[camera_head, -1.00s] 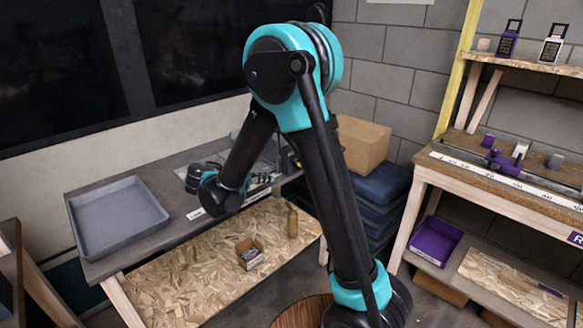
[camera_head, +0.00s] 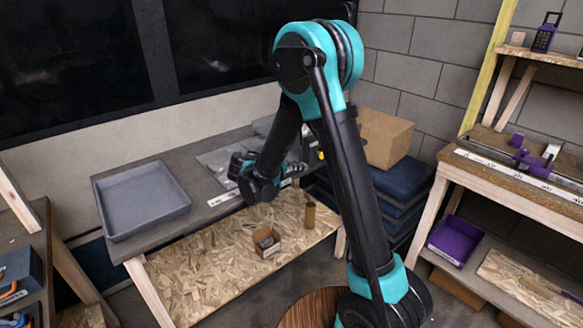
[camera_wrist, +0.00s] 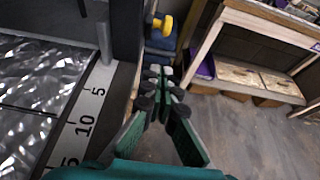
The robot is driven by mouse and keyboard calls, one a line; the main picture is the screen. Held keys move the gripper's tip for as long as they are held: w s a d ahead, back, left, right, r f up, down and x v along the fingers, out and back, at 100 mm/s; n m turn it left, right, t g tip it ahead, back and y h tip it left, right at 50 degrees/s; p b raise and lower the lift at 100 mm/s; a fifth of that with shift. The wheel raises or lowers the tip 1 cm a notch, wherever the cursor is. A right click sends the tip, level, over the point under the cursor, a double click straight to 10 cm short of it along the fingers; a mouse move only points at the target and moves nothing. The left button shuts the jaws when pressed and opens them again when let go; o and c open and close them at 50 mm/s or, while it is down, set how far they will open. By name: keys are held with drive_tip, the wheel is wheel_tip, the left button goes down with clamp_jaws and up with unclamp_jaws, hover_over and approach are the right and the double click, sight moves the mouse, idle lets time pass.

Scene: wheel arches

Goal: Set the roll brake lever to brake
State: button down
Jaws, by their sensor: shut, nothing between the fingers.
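A yellow knob on a dark mount shows in the wrist view (camera_wrist: 163,24), just past the bench end; I take it for the roll brake lever, but its setting cannot be read. A small yellow spot also shows at the bench end in the head view, partly behind my arm. My gripper (camera_wrist: 160,78) is shut and empty. In the wrist view its fingertips are below the knob and apart from it, beside the bench edge. In the head view my gripper (camera_head: 292,170) is small and partly hidden by my arm.
A shiny sheet (camera_wrist: 35,85) and a numbered scale strip (camera_wrist: 86,120) lie on the bench. A grey tray (camera_head: 142,200) sits at its left end. A cardboard box (camera_head: 385,138) rests on dark blue stacked items (camera_head: 405,182). A wooden workbench (camera_head: 530,200) stands right. Floor is open between.

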drive_tip(key=w+d, duration=0.1)
drive_tip(key=d, duration=0.1)
drive_tip(key=w+d, duration=0.2)
drive_tip(key=shift+d, duration=0.1)
drive_tip(key=shift+w+d+r, duration=0.3)
drive_tip(key=shift+d, duration=0.1)
drive_tip(key=shift+w+d+r+g+y, duration=0.2)
drive_tip(key=shift+d+r+g+y, duration=0.15)
drive_tip(key=shift+r+g+y, duration=0.4)
drive_tip(key=y, duration=0.1)
drive_tip(key=w+d+r+g+y, duration=0.1)
drive_tip(key=d+r+g+y, duration=0.1)
drive_tip(key=y, duration=0.1)
drive_tip(key=shift+w+g, duration=0.25)
drive_tip(key=shift+w+d+r+g+y, duration=0.25)
drive_tip(key=shift+d+g+y, duration=0.15)
drive_tip(key=shift+y, duration=0.15)
drive_tip(key=shift+w+d+r+g+y, duration=0.1)
drive_tip(key=shift+w+d+g+y, duration=0.15)
drive_tip(key=shift+g+y, duration=0.2)
drive_tip(key=shift+w+d+r+g+y, duration=0.1)
drive_tip(key=shift+w+d+g+y, duration=0.25)
drive_tip(key=shift+y, duration=0.25)
drive_tip(key=shift+w+d+g+y, duration=0.3)
drive_tip(key=shift+d+y, duration=0.15)
drive_tip(key=shift+y, duration=0.1)
drive_tip(key=shift+d, duration=0.15)
